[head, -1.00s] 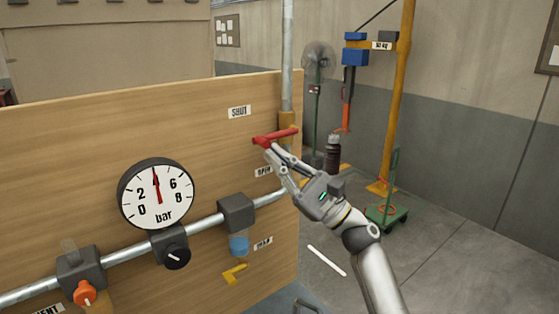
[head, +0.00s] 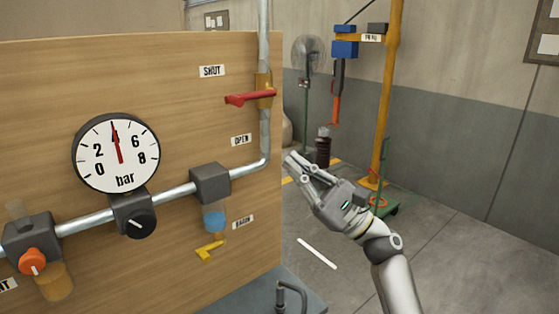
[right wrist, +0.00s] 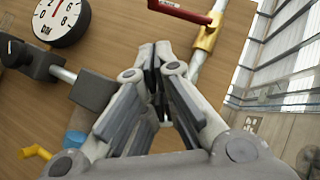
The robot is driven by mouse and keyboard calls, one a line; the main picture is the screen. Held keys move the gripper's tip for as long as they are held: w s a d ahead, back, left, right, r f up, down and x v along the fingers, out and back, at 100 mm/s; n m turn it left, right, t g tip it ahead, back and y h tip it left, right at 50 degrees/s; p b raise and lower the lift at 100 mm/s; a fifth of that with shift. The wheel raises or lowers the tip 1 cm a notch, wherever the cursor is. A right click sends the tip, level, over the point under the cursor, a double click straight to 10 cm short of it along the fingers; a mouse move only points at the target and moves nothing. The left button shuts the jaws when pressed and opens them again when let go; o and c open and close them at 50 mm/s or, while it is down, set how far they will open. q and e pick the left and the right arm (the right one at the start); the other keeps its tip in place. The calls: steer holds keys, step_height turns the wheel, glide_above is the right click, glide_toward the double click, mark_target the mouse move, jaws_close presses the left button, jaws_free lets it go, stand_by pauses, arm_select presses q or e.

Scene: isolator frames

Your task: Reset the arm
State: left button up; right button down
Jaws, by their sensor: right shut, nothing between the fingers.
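My right gripper (head: 290,160) is shut and empty. It hangs in free air just right of the wooden panel's edge, below and right of the red lever (head: 248,98). The lever is apart from the fingers and points left from a brass valve on the upright pipe, between the SHUT label (head: 212,71) and the OPEN label (head: 241,140). In the right wrist view, the closed fingertips (right wrist: 156,52) have nothing between them, and the red lever (right wrist: 180,11) shows beyond them at the top. My left gripper is not in view.
The wooden panel (head: 160,75) carries a pressure gauge (head: 116,152) with its needle near 4, a black knob (head: 140,222), an orange knob (head: 32,261) and a yellow lever (head: 208,251). A yellow post (head: 388,110) and fan (head: 308,56) stand behind. Floor right of the panel is mostly clear.

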steer(key=s+a+f+n+g+h, duration=0.15)
steer(key=s+f+n+h, duration=0.3)
steer(key=f, duration=0.65)
steer(key=s+f+n+g+h, duration=0.25)
steer(key=s+f, duration=0.25)
steer(key=f, duration=0.6)
steer(key=s+f+n+g+h, duration=0.1)
steer(key=s+f+n+h, duration=0.35)
steer(key=f, duration=0.55)
steer(key=s+d+f+n+g+h, duration=0.25)
steer(key=s+d+f+h, duration=0.3)
steer(key=s+d, duration=0.3)
steer(key=s+d+f+n+g+h, duration=0.1)
steer(key=s+d+f+n+h, duration=0.3)
steer(key=s+d+f, duration=0.5)
step_height(320, 180, down, 22)
steer(key=s+a+h, duration=0.1)
steer(key=s, duration=0.1)
steer(key=s+d+f+g, duration=0.2)
steer(key=s+d+f, duration=0.1)
steer(key=s+f, duration=1.4)
steer(key=shift+s+f+m+h, duration=0.15)
steer(key=shift+f+m+h, duration=0.15)
steer(key=shift+f, duration=0.15)
steer(key=shift+a, duration=0.1)
